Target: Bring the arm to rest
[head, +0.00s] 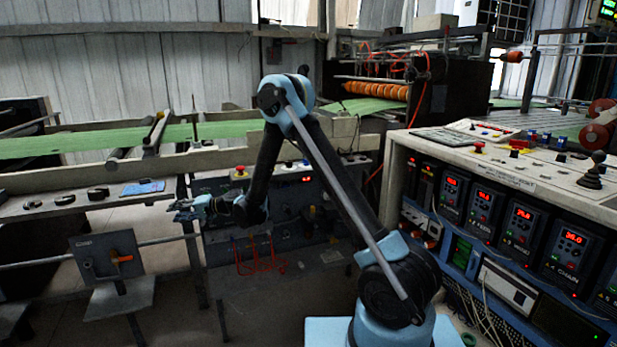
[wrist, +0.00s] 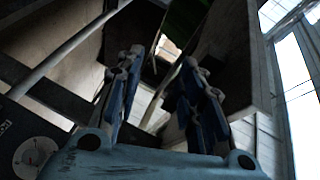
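My arm rises from its light blue base at the lower middle of the head view, bends at a high elbow and comes down to the left. My gripper (head: 184,211) is at the left end of the arm, in front of the machine's long rail and above the floor. In the wrist view its two blue fingers (wrist: 160,90) stand apart with a gap between them. Nothing shows between the fingers, so it is open and empty.
A control console (head: 560,190) with several lit displays stands close on the right. A machine with a green web (head: 90,141) runs across the back. A grey shelf (head: 30,210) holds dark round parts and a blue item (head: 143,187). A metal plate bracket (head: 105,257) stands at lower left.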

